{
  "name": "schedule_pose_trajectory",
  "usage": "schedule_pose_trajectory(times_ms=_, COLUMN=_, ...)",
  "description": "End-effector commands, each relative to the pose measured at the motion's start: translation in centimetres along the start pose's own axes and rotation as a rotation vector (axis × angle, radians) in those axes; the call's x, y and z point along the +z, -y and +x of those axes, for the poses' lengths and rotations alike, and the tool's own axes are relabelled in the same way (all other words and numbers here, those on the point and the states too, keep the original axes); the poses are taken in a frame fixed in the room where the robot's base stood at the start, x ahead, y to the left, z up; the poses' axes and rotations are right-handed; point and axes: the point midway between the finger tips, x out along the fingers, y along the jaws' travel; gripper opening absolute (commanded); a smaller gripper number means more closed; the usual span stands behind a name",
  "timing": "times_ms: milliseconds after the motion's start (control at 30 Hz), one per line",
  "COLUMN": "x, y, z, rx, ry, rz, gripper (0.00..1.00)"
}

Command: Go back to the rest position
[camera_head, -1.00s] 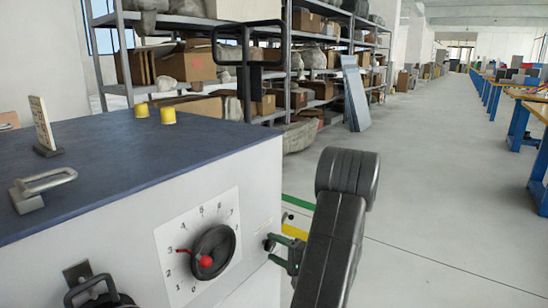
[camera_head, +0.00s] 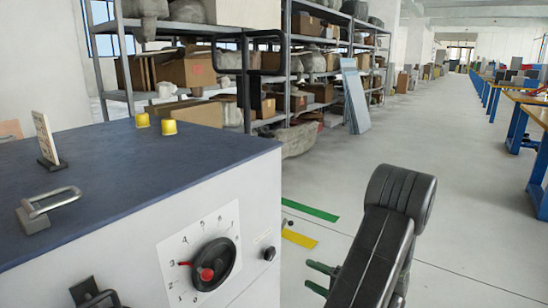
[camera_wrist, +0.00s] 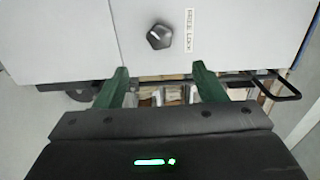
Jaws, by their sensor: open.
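My gripper (camera_head: 320,277) shows at the lower middle of the head view, to the right of the machine cabinet, with green fingers apart and nothing between them. In the wrist view my gripper (camera_wrist: 160,92) also has its two green fingers spread and empty. A small black knob (camera_wrist: 159,37) on the cabinet's pale side (camera_wrist: 60,40) lies beyond the fingers, with a label beside it reading "FREE" and "LOCK". The gripper is apart from this knob. In the head view the same side carries a black dial (camera_head: 213,265) with a red pointer near 2 to 3.
The cabinet's dark blue top (camera_head: 130,175) holds a metal handle (camera_head: 48,207), a small sign (camera_head: 46,140) and two yellow caps. Loaded shelves (camera_head: 250,70) stand behind. Blue-legged benches (camera_head: 530,130) line the right. The grey floor (camera_head: 450,200) between is clear.

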Motion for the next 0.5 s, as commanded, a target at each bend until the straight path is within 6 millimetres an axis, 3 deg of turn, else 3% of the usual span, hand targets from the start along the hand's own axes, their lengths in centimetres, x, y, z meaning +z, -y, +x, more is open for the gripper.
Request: schedule_pose_trajectory(times_ms=500, x=0.2, y=-0.3, z=10.2, rx=-0.001, ry=0.009, rz=-0.003, gripper=0.64)
